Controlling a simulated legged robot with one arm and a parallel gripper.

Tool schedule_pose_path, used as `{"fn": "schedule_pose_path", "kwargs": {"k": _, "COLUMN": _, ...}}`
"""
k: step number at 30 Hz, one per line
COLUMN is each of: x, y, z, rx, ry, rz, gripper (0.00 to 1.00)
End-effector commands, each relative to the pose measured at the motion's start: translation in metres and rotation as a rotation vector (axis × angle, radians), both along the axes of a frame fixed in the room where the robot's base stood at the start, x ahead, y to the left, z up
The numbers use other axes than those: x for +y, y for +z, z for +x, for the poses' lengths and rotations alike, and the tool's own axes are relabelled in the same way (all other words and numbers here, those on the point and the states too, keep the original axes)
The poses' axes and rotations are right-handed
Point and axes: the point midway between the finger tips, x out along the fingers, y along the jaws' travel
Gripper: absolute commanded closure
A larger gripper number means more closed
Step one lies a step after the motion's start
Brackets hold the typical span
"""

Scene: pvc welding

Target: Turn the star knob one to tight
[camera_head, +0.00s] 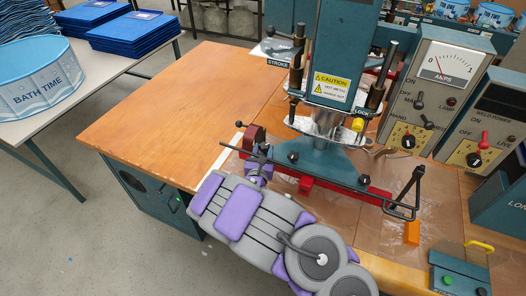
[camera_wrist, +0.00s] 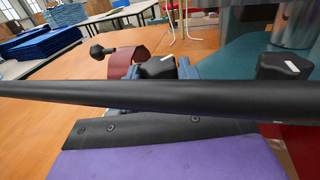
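A black knob with a white mark (camera_head: 293,157) sits on the teal base of the welding machine in the head view. A second black knob (camera_head: 364,180) sits farther right along the red bar. I see no label telling which is star knob one. In the wrist view, two black shapes with white marks, left (camera_wrist: 158,67) and right (camera_wrist: 285,65), show behind a black rod (camera_wrist: 200,96) that crosses close to the camera. My gripper (camera_head: 258,171) is at the left end of the red bar, left of the first knob.
A dark red curved piece (camera_head: 252,138) stands just above my gripper. A black bent handle (camera_head: 407,193) rises at the bar's right end. An orange block (camera_head: 412,233) lies at the right. The wooden table's left part (camera_head: 180,110) is clear.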

Motion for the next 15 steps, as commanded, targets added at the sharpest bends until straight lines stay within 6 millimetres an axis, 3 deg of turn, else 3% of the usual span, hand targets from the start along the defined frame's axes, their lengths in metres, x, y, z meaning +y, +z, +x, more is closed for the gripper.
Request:
{"fn": "schedule_pose_path", "kwargs": {"k": 11, "x": 0.0005, "y": 0.0000, "z": -0.0001, "rx": 0.000, "ry": 0.001, "rz": 0.000, "gripper": 0.92}}
{"fn": "schedule_pose_path", "kwargs": {"k": 15, "x": 0.0008, "y": 0.0001, "z": 0.0000, "rx": -0.001, "ry": -0.003, "rz": 0.000, "gripper": 0.92}}
